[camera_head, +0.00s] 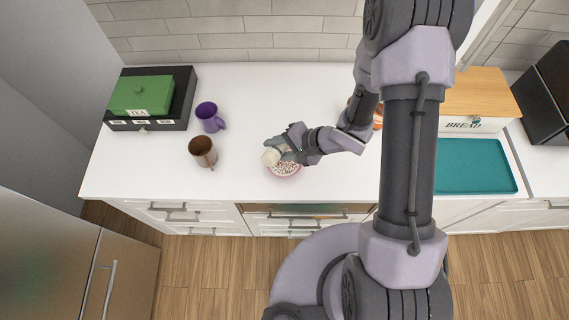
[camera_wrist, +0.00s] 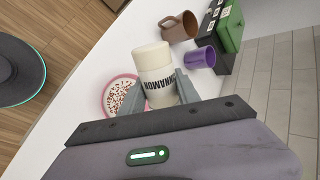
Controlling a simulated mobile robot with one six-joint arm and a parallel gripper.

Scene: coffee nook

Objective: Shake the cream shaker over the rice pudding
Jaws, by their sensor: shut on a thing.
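The cream shaker (camera_head: 270,157) is a pale cylinder with dark lettering on its side. It also shows in the wrist view (camera_wrist: 152,62), where the lettering is only partly readable. My gripper (camera_head: 283,150) is shut on it, with one finger on each side in the wrist view (camera_wrist: 155,94). The shaker looks tilted and is close to the rice pudding bowl; the exact height cannot be told. The bowl (camera_head: 285,175) is pink-rimmed, near the counter's front edge. In the wrist view its pale contents show dark specks (camera_wrist: 117,95). The shaker and gripper hide part of the bowl.
A brown mug (camera_head: 202,150) and a purple mug (camera_head: 208,115) stand left of the bowl. A green tea box (camera_head: 140,96) sits on a dark case at the far left. At right are a bread box (camera_head: 478,122) and a teal tray (camera_head: 475,165).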

